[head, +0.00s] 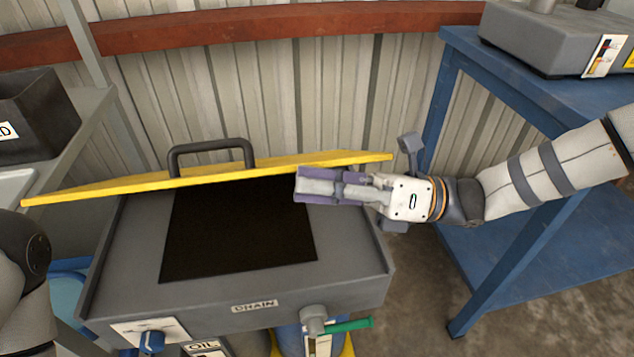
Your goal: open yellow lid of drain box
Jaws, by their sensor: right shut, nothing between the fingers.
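The drain box (348,268) is a grey box with a DRAIN label on its front. Its yellow lid (110,188) is raised and tilted, seen nearly edge-on, with a dark handle (211,148) on its upper side. A dark opening (240,235) shows below the lid. My right gripper (305,187) is shut and empty, just under the lid's right part and over the right side of the opening. I cannot tell whether it touches the lid. My left gripper is not in view; only part of my left arm shows at the left edge.
A blue table (545,85) with a grey machine (545,40) stands at the right. A dark bin (40,120) sits on a grey shelf at the left. Below the box front are a blue knob (152,341) and a green-handled valve (348,325). A corrugated wall is behind.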

